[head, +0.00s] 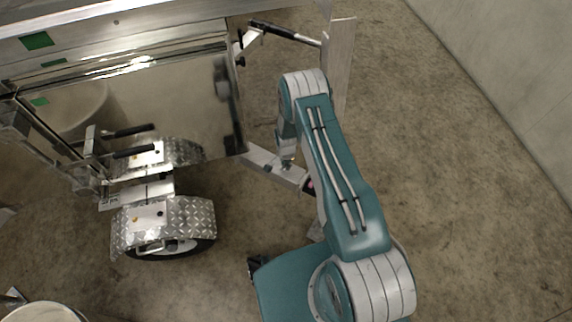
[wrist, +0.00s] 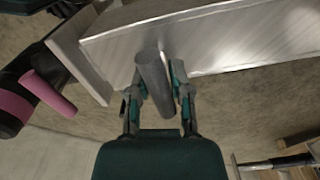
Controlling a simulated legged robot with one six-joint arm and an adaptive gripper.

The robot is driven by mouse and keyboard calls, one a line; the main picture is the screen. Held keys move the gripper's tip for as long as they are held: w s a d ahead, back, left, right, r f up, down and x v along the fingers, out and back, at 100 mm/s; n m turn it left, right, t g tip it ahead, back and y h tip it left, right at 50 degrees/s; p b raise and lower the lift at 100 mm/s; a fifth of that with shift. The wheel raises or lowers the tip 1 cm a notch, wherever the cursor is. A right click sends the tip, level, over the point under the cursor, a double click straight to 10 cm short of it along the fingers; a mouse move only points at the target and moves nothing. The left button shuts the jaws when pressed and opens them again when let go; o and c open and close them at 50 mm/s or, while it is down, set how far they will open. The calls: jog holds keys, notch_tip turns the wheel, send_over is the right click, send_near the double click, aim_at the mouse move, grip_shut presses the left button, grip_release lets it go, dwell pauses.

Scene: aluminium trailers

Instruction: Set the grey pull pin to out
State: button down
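The grey pull pin (wrist: 155,80) is a plain grey cylinder standing against a metal beam in the wrist view. My gripper (wrist: 160,84) has one finger on each side of it, and the fingers look closed in on it. The pin leans slightly between the fingers, with its near end toward my palm. In the head view my gripper (head: 287,162) is small, beside the beam of the trailer's frame, and the pin cannot be made out there.
The metal beam (wrist: 220,38) runs behind the pin. A pink cylinder (wrist: 48,92) and a black part with a pink band (wrist: 14,104) are to the left. The trailer (head: 165,95) with its wheel (head: 170,249) fills the head view's left. Concrete floor (head: 450,170) is clear on the right.

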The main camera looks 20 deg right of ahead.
jog(key=shift+w+r, duration=0.15)
jog(key=shift+r, duration=1.85)
jog(key=c, duration=0.7)
grip_release()
jog(key=shift+r, duration=0.1)
jog(key=shift+o, duration=0.2)
notch_tip(320, 180, up, 12)
